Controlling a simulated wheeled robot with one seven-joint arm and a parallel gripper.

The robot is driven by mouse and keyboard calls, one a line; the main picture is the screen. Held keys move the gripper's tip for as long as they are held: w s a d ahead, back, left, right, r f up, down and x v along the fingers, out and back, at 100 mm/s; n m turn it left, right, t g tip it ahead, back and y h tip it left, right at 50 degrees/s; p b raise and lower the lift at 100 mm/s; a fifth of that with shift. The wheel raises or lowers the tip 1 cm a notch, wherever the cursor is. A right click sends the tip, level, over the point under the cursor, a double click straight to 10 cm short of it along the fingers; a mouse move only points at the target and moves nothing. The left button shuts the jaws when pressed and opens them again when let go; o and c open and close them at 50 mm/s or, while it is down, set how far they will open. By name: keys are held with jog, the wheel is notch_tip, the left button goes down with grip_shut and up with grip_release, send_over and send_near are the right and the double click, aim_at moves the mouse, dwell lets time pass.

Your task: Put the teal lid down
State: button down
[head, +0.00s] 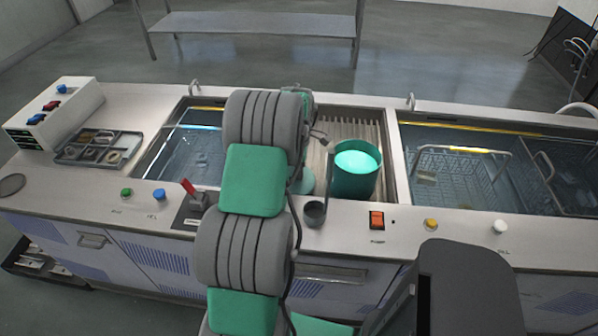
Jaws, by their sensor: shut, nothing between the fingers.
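A teal cylindrical pot (355,183) stands upright on the ribbed drain section between the two tanks. Its round top is a bright, pale teal; I cannot tell whether this is a lid or the lit inside. A smaller teal patch (307,181) shows just left of the pot, partly behind my arm; I cannot tell if it is the teal lid or part of my arm. My arm reaches forward over the counter, left of the pot. Its own links hide its end, so I do not see my gripper's fingers.
The left tank (163,163) holds liquid. The right tank (418,190) holds a wire basket (482,152). A compartment tray (75,157) lies at the left.

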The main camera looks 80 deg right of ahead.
jog(key=shift+w+a+f, duration=0.15)
jog(key=shift+w+a, duration=0.05)
jog(key=shift+w, duration=0.15)
notch_tip(320, 180, up, 10)
jog(key=p, duration=0.5)
jog(key=shift+s+d+p, duration=0.2)
jog(key=shift+s+p, duration=0.1)
jog(key=shift+p, duration=0.1)
jog(key=w+a+r, duration=0.3)
jog(key=w, duration=0.3)
jog(key=w+a+r, duration=0.3)
jog(key=w, duration=0.3)
jog(key=w+a+r+t+h, duration=0.1)
jog(key=w+a+r, duration=0.2)
jog(key=w+a, duration=0.45)
jog(key=w+a+r, duration=0.4)
jog(key=w+a, duration=0.1)
jog(key=a, duration=0.5)
jog(key=s+a+r+m+t+y, duration=0.1)
jog(key=s+a+m+t, duration=0.1)
jog(key=a, duration=2.7)
jog(key=shift+a+r+t, duration=0.2)
jog(key=shift+a+t, duration=0.05)
jog(key=shift+t, duration=0.35)
